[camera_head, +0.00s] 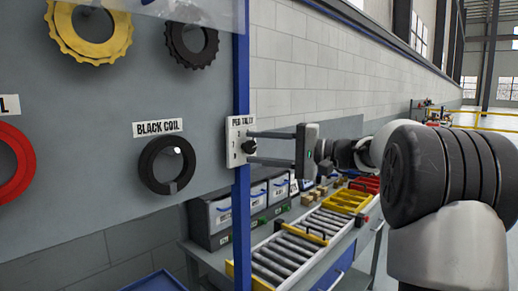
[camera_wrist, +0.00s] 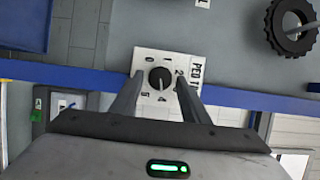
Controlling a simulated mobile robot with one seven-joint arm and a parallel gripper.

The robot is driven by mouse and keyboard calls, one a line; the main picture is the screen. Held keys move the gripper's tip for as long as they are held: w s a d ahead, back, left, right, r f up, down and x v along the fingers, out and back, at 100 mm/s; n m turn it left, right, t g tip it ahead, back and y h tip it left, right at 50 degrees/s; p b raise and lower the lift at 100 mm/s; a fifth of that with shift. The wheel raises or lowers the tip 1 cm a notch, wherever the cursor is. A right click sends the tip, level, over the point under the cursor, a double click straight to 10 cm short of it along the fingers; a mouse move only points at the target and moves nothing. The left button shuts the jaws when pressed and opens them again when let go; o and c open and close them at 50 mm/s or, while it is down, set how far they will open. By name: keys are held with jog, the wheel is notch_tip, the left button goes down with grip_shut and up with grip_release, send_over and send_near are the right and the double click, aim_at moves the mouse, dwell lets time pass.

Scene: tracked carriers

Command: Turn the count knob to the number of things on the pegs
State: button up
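The count knob (camera_head: 249,146) is small, black and round, on a white plate (camera_head: 234,141) lettered "PEG TALLY" at the board's right edge. In the wrist view the knob (camera_wrist: 160,78) is ringed by digits, partly hidden; I cannot read its setting surely. My gripper (camera_head: 256,147) is open, its two fingers on either side of the knob with gaps showing in the wrist view (camera_wrist: 160,84). On the board hang a yellow toothed ring (camera_head: 68,33), a black toothed ring (camera_head: 173,36), a black coil (camera_head: 148,168) and a red ring (camera_head: 22,158), cut off at left.
The grey board (camera_head: 100,110) has a blue post (camera_head: 242,210) at its right edge. Behind stand a roller conveyor (camera_head: 295,250), grey bins (camera_head: 215,218) and yellow trays (camera_head: 345,200). A blue tray edge (camera_head: 155,283) shows at the bottom.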

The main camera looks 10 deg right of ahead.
jog(key=shift+o, duration=0.3)
jog(key=v, duration=1.7)
jog(key=shift+d, duration=0.25)
